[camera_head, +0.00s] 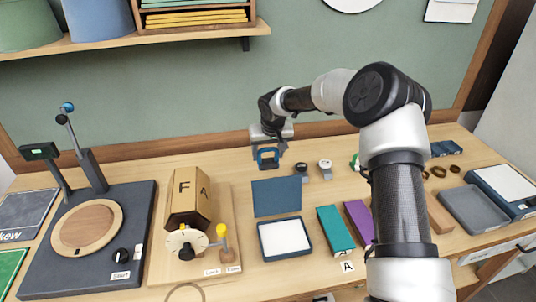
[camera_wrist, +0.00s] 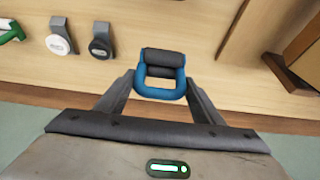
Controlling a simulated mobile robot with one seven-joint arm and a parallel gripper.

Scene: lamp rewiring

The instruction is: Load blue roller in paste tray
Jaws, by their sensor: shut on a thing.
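My gripper (camera_head: 268,149) is shut on the blue roller (camera_head: 268,160) and holds it near the back of the bench, left of the two small round-topped items. In the wrist view the roller (camera_wrist: 162,66) shows a blue frame and a dark grey cylinder between the two fingers. A shallow grey tray (camera_head: 475,210) lies at the right of the bench, and an open blue tray with a white filling (camera_head: 285,238) lies in front of my gripper, its lid raised. No label shows which one is the paste tray. The roller is apart from both.
A teal box (camera_head: 335,230) and a purple box (camera_head: 358,221) stand right of the open blue tray. Two small round-topped items (camera_head: 325,166) stand at the back. A wooden fixture with a lettered block (camera_head: 188,199) is at left. My arm hides part of the right side.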

